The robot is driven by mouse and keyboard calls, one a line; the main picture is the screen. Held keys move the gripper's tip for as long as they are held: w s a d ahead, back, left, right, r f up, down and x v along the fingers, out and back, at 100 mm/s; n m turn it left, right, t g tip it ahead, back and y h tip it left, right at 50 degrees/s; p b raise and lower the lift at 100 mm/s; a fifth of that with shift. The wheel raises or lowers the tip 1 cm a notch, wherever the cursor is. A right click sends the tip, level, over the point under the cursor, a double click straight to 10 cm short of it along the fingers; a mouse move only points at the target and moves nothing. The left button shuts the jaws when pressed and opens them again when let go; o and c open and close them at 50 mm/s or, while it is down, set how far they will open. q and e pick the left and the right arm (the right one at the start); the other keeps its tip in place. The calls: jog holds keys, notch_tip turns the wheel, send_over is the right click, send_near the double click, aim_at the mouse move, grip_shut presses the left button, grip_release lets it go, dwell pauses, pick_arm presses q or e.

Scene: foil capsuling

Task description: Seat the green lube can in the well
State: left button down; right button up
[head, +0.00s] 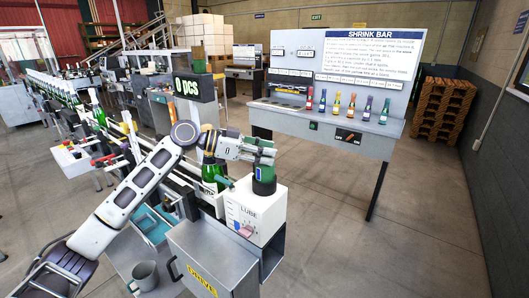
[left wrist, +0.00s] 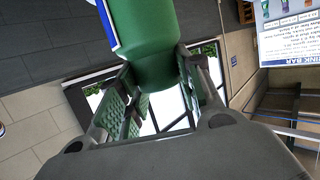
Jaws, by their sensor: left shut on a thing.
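The green lube can (head: 264,185) is upright at the top of the white box marked LUBE (head: 242,221). My left gripper (head: 266,158) is shut around the upper part of the can. In the left wrist view the green can (left wrist: 146,45), with a white and blue strip at its left edge, sits between the two textured fingers of my left gripper (left wrist: 160,90). The well is not seen clearly; the can and gripper cover that part of the box top. I cannot tell whether the can's base is inside it or just above. My right gripper is not in view.
A green bottle (head: 211,172) stands on the line just left of the box. A grey cabinet (head: 213,262) and a grey mug (head: 145,274) are in front. The SHRINK BAR bench (head: 330,122) with several small coloured bottles stands behind. The floor at right is clear.

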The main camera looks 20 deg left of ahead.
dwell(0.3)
pick_arm(q)
jog(key=c, duration=0.9)
grip_release()
jog(key=shift+a, duration=0.1)
jog(key=v, duration=1.1)
jog(key=shift+s+a, duration=0.2)
jog(key=shift+a, duration=0.15)
jog(key=shift+r, duration=0.15)
